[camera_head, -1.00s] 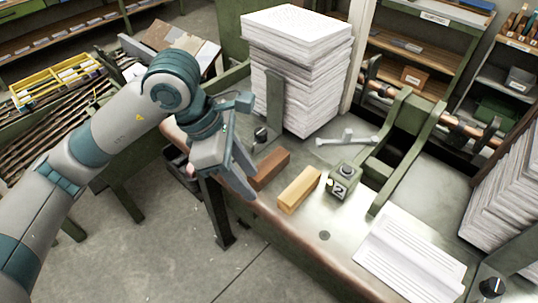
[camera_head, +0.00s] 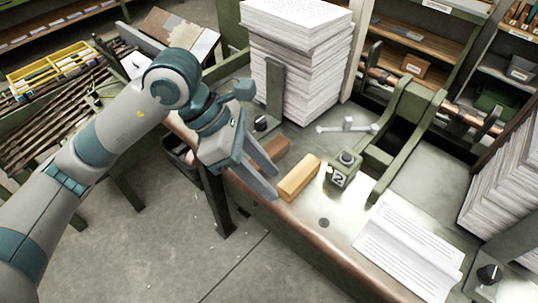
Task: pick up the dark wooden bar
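The dark wooden bar (camera_head: 279,147) lies on the table, left of a light wooden bar (camera_head: 299,178). Its near part is hidden behind my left gripper (camera_head: 272,185). The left gripper is open, with its two fingers apart and pointing down to the right over the bar. I cannot tell whether the fingers are around the bar or still above it. My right gripper is not in view.
A tall paper stack (camera_head: 297,60) stands behind the bars. A green block marked 2 (camera_head: 344,168) stands right of the light bar, with a green metal frame (camera_head: 405,130) beyond. Folded sheets (camera_head: 410,248) lie at the front right. The table's front edge (camera_head: 300,235) is close.

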